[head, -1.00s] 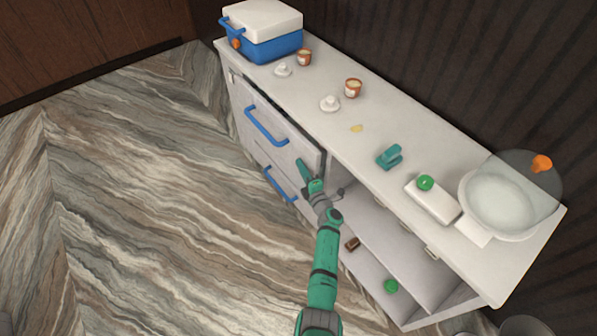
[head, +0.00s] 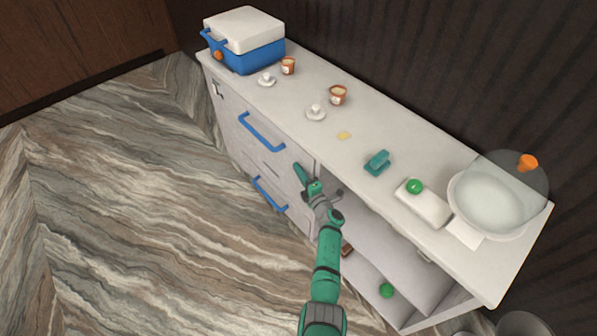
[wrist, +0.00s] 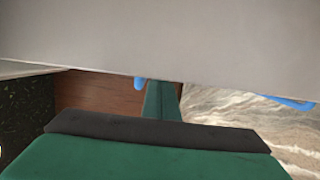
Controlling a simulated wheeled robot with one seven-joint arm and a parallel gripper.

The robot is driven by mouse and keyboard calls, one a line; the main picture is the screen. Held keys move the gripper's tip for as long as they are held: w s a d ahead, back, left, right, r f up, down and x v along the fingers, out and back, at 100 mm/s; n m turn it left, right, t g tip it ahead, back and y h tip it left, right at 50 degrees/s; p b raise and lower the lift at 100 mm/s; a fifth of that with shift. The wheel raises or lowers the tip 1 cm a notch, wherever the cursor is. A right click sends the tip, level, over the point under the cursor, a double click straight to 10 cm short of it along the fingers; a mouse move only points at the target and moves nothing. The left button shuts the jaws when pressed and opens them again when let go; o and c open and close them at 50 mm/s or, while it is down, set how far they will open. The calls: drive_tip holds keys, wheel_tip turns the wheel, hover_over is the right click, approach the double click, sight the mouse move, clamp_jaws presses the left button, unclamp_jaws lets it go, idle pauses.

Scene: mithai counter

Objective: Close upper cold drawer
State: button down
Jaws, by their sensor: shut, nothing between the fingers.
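The upper cold drawer (head: 250,148), with a grey front and a blue bar handle (head: 262,132), sits at the left of the counter. Its front now looks about level with the counter face. The lower drawer (head: 285,208) is below it, with its own blue handle (head: 269,194). My gripper (head: 303,178) is shut and empty, at the right end of the upper drawer's front; I cannot tell if it touches. In the wrist view, the pale drawer front (wrist: 160,35) fills the top, and a blue handle end (wrist: 290,102) shows at right.
Open shelves (head: 385,255) lie right of the drawers, holding a green ball (head: 386,290). The floor at left is clear.

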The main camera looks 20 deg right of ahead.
drive_tip(key=shift+w+d+r, duration=0.1)
drive_tip(key=shift+d+r, duration=0.15)
drive_tip(key=shift+d, duration=0.3)
drive_tip(key=s+a, duration=0.2)
drive_tip(key=s, duration=0.9)
drive_tip(key=shift+s+a+f, duration=0.25)
drive_tip(key=shift+s+a, duration=0.1)
drive_tip(key=shift+a, duration=0.05)
